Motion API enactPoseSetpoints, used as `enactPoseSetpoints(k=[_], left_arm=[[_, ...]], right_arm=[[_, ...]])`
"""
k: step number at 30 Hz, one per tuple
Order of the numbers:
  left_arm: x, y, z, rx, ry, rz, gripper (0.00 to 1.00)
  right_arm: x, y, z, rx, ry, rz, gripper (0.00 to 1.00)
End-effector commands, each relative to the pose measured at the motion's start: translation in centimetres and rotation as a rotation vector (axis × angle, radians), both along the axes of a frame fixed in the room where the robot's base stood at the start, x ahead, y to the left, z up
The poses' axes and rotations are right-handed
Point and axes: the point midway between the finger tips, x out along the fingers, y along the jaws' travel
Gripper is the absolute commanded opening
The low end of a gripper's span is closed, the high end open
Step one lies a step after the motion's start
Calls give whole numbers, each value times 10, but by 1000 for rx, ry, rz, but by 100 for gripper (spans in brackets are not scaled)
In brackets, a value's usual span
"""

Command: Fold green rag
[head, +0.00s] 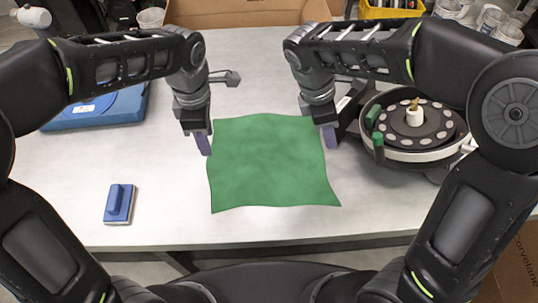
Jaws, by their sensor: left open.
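A green rag (268,165) lies spread out flat in the middle of the pale table, with slightly wavy edges. My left gripper (203,146) points down at the rag's upper left edge; it is open and nothing shows in it. My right gripper (328,138) points down at the rag's upper right edge. Its fingers overlap in this view, so I cannot tell whether it is open or shut, or whether it touches the cloth.
A round seed meter (415,128) stands right of the rag. A cardboard box (240,12) is at the back. The table front is clear.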

Motion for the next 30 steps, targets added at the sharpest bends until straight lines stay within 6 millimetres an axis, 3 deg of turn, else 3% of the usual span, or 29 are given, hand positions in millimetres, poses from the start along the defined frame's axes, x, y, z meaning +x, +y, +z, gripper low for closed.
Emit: enactPoseSetpoints(k=[5, 18, 30], left_arm=[[-1, 0, -12, 2, 4, 0, 42], [-1, 0, -72, 2, 3, -1, 42], [0, 0, -80, 0, 0, 0, 42]], right_arm=[[-1, 0, -12, -2, 3, 0, 42], [0, -1, -72, -2, 2, 0, 42], [0, 0, -80, 0, 0, 0, 42]])
